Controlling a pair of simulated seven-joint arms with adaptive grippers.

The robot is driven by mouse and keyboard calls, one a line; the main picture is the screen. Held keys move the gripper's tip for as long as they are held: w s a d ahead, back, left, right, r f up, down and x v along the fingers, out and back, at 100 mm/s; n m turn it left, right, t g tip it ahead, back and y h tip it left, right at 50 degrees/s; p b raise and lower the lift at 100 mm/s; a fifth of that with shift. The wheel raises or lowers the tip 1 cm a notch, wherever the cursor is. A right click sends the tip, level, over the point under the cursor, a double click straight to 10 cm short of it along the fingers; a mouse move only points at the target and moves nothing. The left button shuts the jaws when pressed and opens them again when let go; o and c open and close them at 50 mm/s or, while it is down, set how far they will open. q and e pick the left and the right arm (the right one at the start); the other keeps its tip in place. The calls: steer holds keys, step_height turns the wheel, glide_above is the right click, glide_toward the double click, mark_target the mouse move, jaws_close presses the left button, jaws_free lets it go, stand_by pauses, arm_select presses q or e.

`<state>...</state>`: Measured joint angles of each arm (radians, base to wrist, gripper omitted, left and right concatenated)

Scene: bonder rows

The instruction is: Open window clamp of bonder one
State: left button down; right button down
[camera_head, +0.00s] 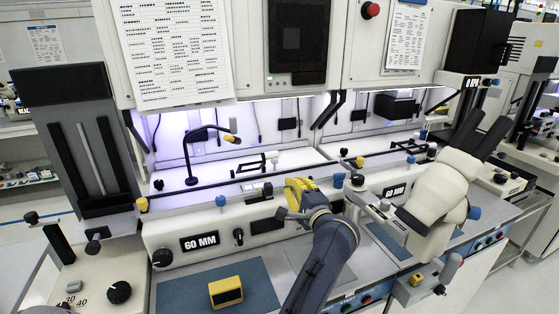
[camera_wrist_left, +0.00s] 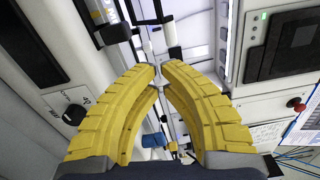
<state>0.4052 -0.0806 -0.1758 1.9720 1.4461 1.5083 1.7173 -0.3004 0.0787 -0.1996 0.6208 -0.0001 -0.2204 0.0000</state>
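My left gripper (camera_head: 292,190) has yellow fingers and hangs at the front panel of the left bonder (camera_head: 215,222), near its right end. In the left wrist view its two fingers (camera_wrist_left: 160,70) curve in and their tips nearly meet. A small grey part shows in the narrow gap, but I cannot tell whether they grip it. A black clamp-like frame (camera_head: 252,168) lies on the lit work surface behind the gripper. I cannot tell for certain which part is the window clamp or which bonder is bonder one. My right gripper is not in view.
A long black rail with a yellow knob (camera_head: 142,204) and a blue knob (camera_head: 220,200) runs along the panel. A yellow box (camera_head: 226,292) sits on a blue mat (camera_head: 180,295). A beige microscope-like head (camera_head: 440,190) stands to the right. Tall cabinets hang above the work surface.

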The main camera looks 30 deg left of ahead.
arm_select(q)
steer(key=d+r, duration=0.1)
steer(key=n, duration=0.1)
glide_toward(278, 156)
steer(key=shift+t, duration=0.4)
steer(key=x, duration=0.8)
steer(key=shift+s+a+f, duration=0.15)
steer(key=shift+a+f, duration=0.15)
steer(key=shift+f, duration=0.05)
steer(key=shift+a+r+h, duration=0.15)
steer(key=shift+r+h, duration=0.05)
steer(key=shift+h, duration=0.1)
